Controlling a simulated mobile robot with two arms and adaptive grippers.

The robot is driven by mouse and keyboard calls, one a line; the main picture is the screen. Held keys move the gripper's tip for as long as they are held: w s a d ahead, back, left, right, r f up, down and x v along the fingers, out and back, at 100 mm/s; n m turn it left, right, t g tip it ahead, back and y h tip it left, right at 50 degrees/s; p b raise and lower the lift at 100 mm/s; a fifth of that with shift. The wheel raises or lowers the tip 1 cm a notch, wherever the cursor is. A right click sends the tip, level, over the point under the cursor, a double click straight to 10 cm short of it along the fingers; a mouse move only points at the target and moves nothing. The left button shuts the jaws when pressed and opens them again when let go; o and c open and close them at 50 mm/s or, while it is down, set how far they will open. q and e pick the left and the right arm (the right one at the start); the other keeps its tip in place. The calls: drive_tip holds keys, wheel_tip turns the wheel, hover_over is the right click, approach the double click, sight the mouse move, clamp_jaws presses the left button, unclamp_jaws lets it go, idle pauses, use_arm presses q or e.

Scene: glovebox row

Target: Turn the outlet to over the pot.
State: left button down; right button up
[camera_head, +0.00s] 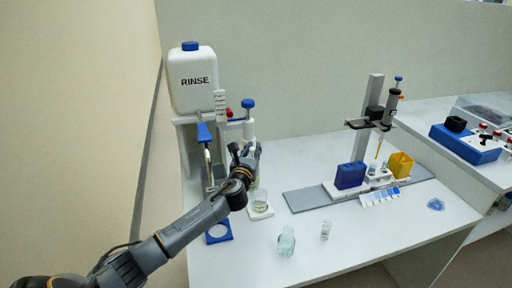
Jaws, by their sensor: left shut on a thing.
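The white RINSE tank (193,80) with a blue cap stands on a stand at the back left. Beside it is a white post with a blue knob (248,103). My left gripper (246,156) is shut at the foot of this post, on what appears to be the outlet; the gripper hides most of it, so its exact direction cannot be told. A small clear pot (260,207) on a white square base stands just below and right of the gripper, partly behind my wrist. My right gripper is not in view.
A blue square frame (219,235) lies in front of the stand. Clear glass vessels (286,243) and (326,230) stand at the front. A pipette stand (372,100) with blue and yellow boxes is at right. The front right bench is mostly clear.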

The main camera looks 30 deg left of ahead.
use_arm(q)
drive_tip(key=shift+s+a+f+h, duration=0.1)
drive_tip(key=shift+s+f+h, duration=0.05)
drive_tip(key=shift+h, duration=0.15)
drive_tip(key=c, duration=1.3)
unclamp_jaws()
drive_tip(key=shift+o, duration=0.2)
drive_tip(key=v, duration=1.2)
